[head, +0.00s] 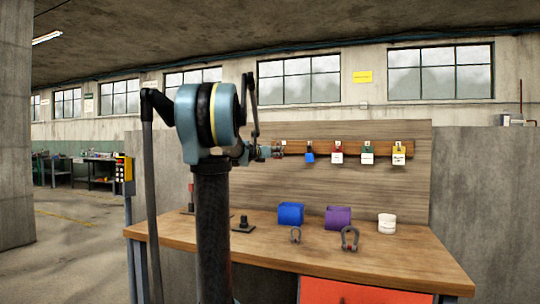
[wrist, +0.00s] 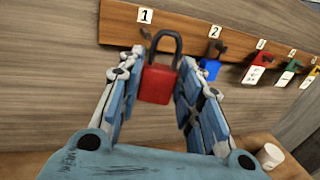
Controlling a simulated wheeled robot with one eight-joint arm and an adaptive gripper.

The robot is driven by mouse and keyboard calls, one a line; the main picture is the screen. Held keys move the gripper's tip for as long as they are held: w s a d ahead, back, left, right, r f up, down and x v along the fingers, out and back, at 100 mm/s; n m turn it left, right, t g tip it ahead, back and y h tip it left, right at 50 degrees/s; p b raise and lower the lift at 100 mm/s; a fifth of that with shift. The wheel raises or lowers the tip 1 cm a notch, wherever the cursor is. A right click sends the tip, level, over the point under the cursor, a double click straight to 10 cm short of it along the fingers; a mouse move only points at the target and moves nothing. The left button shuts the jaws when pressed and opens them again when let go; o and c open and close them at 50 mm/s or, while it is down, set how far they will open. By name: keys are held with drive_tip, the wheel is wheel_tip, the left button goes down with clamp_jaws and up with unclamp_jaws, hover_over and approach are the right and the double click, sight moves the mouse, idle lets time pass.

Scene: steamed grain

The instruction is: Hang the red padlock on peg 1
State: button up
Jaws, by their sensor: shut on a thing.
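The red padlock (wrist: 158,84) is upright between the two fingers of my gripper (wrist: 161,60), which is shut on its body. Its dark shackle (wrist: 164,38) points up and stands clear of the fingers. Peg 1 (wrist: 146,34), under the label "1", shows just left of the shackle top. I cannot tell whether the shackle is around the peg or only beside it. In the head view my gripper (head: 264,152) is at the left end of the wooden peg rail (head: 322,147), and the padlock there is small and mostly hidden.
A blue padlock (wrist: 211,68) hangs at peg 2, just right. Red, green and yellow tagged padlocks hang farther right. On the bench (head: 400,255) stand a blue bin (head: 290,214), a purple bin (head: 338,218), a white cup (head: 386,223) and two shackles.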

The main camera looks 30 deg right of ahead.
drive_tip(key=shift+w+d+f, duration=0.15)
drive_tip(key=shift+w+d, duration=0.6)
drive_tip(key=shift+w, duration=0.2)
drive_tip(key=shift+w+d+f, duration=0.2)
drive_tip(key=shift+w+d, duration=0.55)
drive_tip(key=shift+d, duration=0.15)
drive_tip(key=shift+w+d+f, duration=0.25)
drive_tip(key=shift+w+d, duration=0.5)
drive_tip(key=shift+d, duration=0.1)
drive_tip(key=shift+w+d+f, duration=0.2)
drive_tip(key=shift+w+d, duration=0.55)
drive_tip(key=shift+d, duration=0.15)
drive_tip(key=o, duration=1.2)
drive_tip(key=v, duration=1.2)
